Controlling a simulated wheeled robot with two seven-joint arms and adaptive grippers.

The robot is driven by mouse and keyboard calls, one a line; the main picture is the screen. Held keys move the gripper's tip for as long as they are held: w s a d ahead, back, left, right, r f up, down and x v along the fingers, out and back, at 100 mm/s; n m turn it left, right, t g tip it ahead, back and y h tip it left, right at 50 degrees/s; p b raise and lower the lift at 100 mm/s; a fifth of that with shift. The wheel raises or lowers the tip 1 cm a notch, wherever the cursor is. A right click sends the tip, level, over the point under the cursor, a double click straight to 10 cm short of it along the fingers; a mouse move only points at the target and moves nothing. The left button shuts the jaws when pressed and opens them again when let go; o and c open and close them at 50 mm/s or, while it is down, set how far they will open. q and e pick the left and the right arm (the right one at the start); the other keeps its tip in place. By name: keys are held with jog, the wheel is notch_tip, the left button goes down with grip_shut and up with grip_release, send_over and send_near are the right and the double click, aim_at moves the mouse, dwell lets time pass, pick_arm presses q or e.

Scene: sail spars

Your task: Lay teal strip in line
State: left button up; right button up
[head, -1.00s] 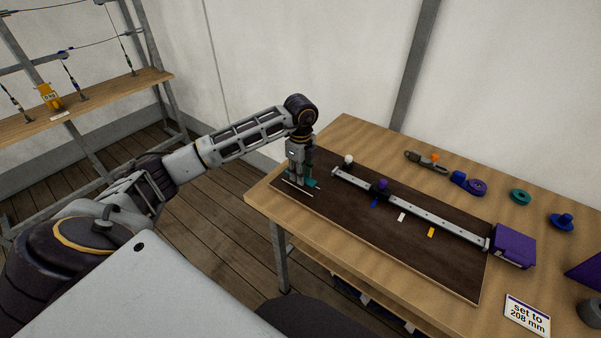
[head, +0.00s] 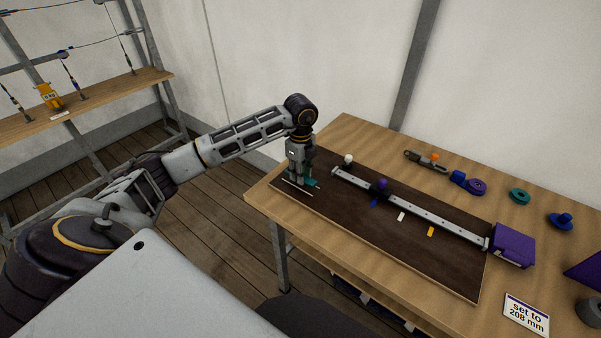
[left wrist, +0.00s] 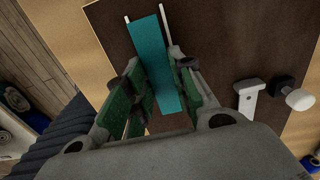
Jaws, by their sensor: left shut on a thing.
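My left gripper (head: 300,182) is over the left end of the dark board (head: 455,277), pointing down. It is shut on the teal strip (left wrist: 158,65), which runs lengthwise between the fingers in the left wrist view. The strip's end also shows beside the fingers in the head view (head: 313,183). Two thin white lines (left wrist: 166,24) are on the board, one either side of the strip's far end in the wrist view. I cannot tell whether the strip touches the board. My right gripper is not in view.
A long grey rail (head: 418,216) with a dark slider and purple knob (head: 382,184) lies along the board, ending at a purple block (head: 514,246). Small blue, white and orange tabs (head: 431,232) lie before it. A white knob (head: 348,159) stands near the gripper.

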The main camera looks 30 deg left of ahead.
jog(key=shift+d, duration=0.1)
pick_arm(q)
jog(key=shift+f, duration=0.35)
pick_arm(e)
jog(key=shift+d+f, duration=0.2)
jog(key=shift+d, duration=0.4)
pick_arm(q)
jog(key=shift+f+b, duration=0.15)
jog(key=shift+b, duration=0.15)
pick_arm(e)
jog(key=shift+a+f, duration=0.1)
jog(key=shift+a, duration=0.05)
pick_arm(q)
jog(key=shift+f, duration=0.2)
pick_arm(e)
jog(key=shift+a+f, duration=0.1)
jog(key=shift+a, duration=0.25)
pick_arm(q)
jog(key=shift+f, duration=0.15)
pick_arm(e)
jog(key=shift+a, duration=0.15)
pick_arm(q)
jog(key=shift+f+b, duration=0.3)
jog(key=shift+b, duration=0.05)
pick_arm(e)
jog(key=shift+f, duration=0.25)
